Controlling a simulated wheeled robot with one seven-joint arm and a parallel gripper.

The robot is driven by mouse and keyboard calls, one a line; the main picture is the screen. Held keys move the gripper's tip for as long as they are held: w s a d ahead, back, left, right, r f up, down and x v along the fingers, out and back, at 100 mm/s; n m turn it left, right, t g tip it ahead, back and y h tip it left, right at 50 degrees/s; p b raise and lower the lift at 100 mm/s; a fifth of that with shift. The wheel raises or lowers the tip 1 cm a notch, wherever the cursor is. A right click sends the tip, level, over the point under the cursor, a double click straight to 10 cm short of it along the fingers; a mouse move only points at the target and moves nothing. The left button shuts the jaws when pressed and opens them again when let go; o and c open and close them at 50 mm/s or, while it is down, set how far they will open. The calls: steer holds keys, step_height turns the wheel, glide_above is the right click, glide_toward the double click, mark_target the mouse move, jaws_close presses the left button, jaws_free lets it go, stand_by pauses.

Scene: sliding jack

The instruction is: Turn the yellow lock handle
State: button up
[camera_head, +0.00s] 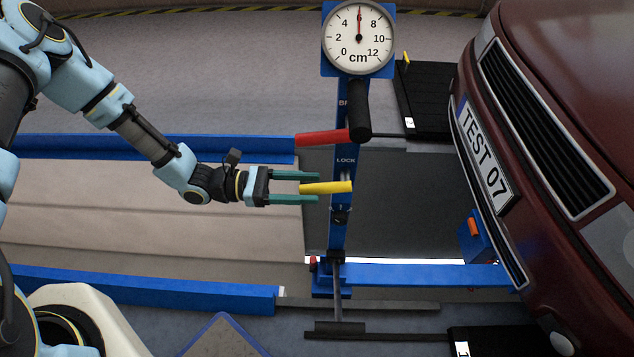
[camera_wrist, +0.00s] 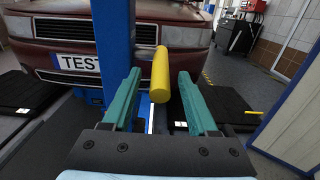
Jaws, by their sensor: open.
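The yellow lock handle (camera_head: 328,187) sticks out to the left from the blue jack post (camera_head: 338,225), below the word LOCK. My gripper (camera_head: 318,187) is open, with one green finger above the handle and one below it in the head view. The handle's free end lies between the fingers. In the wrist view the yellow handle (camera_wrist: 160,76) shows between the open fingers of my gripper (camera_wrist: 158,95), with a gap on each side. I see no finger touching it. The blue post (camera_wrist: 114,40) stands behind the left finger there.
A red handle (camera_head: 322,137) and a black grip (camera_head: 358,108) are above the yellow handle. A round gauge (camera_head: 358,38) tops the post and reads about 6 cm. A dark red car (camera_head: 545,120) stands at the right. Blue rails (camera_head: 150,290) run along the floor.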

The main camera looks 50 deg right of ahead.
steer(key=shift+x, duration=1.35)
steer(key=shift+c, duration=0.2)
jaws_close()
